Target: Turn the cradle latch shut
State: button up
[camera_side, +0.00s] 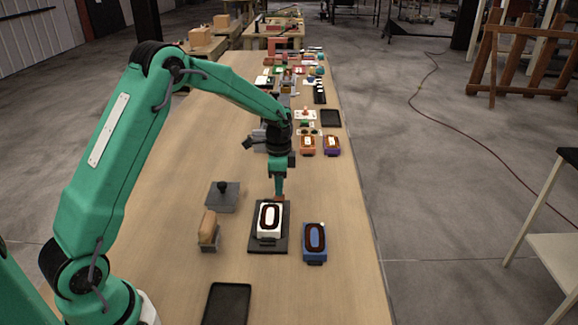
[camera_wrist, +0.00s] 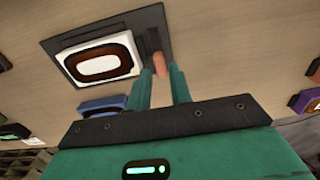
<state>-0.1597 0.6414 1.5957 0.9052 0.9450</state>
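The cradle is a dark plate (camera_side: 284,240) on the bench, holding a white block (camera_side: 262,232) with a dark oval ring (camera_side: 269,217) on top. The cradle plate (camera_wrist: 70,42), block (camera_wrist: 82,67) and ring also show in the wrist view. An orange-brown latch (camera_wrist: 158,64) stands at the cradle's edge beside the block, at its far end in the side view (camera_side: 279,199). My gripper (camera_side: 279,192) points down at this latch. In the wrist view my gripper's fingertips (camera_wrist: 160,74) are apart, one either side of the latch; whether they press on it is unclear.
A blue block with a dark ring (camera_side: 315,243) sits right of the cradle. A tan piece in a grey holder (camera_side: 208,230) and a grey plate with a black knob (camera_side: 222,195) are left. A black tray (camera_side: 227,304) lies nearer. Several small items crowd the far bench.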

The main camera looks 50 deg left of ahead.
jog(key=shift+f, duration=1.05)
grip_shut()
